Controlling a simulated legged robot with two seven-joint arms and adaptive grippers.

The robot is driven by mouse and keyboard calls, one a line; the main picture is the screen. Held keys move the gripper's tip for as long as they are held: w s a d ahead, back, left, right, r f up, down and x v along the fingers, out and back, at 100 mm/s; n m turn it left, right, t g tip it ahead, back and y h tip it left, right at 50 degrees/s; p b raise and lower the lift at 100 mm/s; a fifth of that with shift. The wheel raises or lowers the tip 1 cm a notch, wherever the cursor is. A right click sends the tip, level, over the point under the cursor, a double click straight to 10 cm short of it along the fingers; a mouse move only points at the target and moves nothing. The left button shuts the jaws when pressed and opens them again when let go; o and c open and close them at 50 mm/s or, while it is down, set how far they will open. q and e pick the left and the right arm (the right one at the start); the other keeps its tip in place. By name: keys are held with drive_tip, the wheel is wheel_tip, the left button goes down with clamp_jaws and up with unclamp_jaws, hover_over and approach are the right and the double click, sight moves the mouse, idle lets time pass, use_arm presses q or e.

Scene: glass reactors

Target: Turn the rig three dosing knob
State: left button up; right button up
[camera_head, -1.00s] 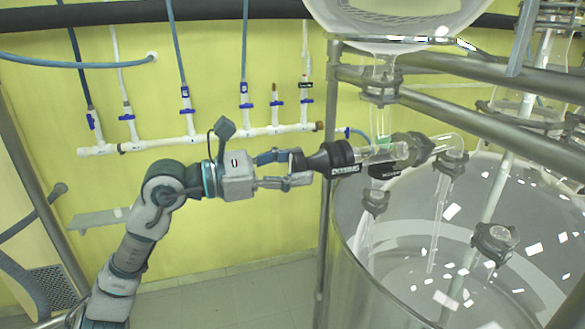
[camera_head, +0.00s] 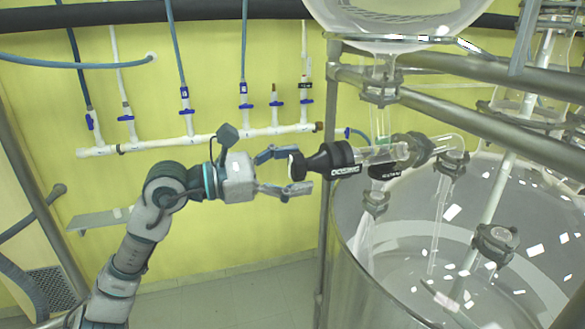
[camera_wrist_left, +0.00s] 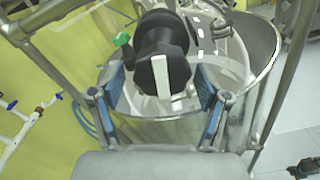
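The black dosing knob (camera_head: 318,162) has a "DOSING" label on its collar and sits on the end of a sideways glass valve tube (camera_head: 380,154). Its white bar faces my left gripper. Nothing is held. My right gripper is in neither view.
A large glass vessel (camera_head: 352,245) stands below the valve, with metal frame bars (camera_head: 470,80) above it. A vertical post (camera_head: 324,230) rises below the knob. A white pipe (camera_head: 160,145) with blue taps runs along the yellow wall. Free room lies below my left arm.

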use_arm(q)
drive_tip(key=shift+r, duration=0.1)
drive_tip(key=shift+s, duration=0.1)
drive_tip(key=shift+s+a+r, duration=0.1)
drive_tip(key=shift+s+a, duration=0.05)
drive_tip(key=shift+a, duration=0.2)
drive_tip(key=v, duration=1.1)
drive_tip(key=shift+a+f, duration=0.25)
drive_tip(key=shift+d, duration=0.2)
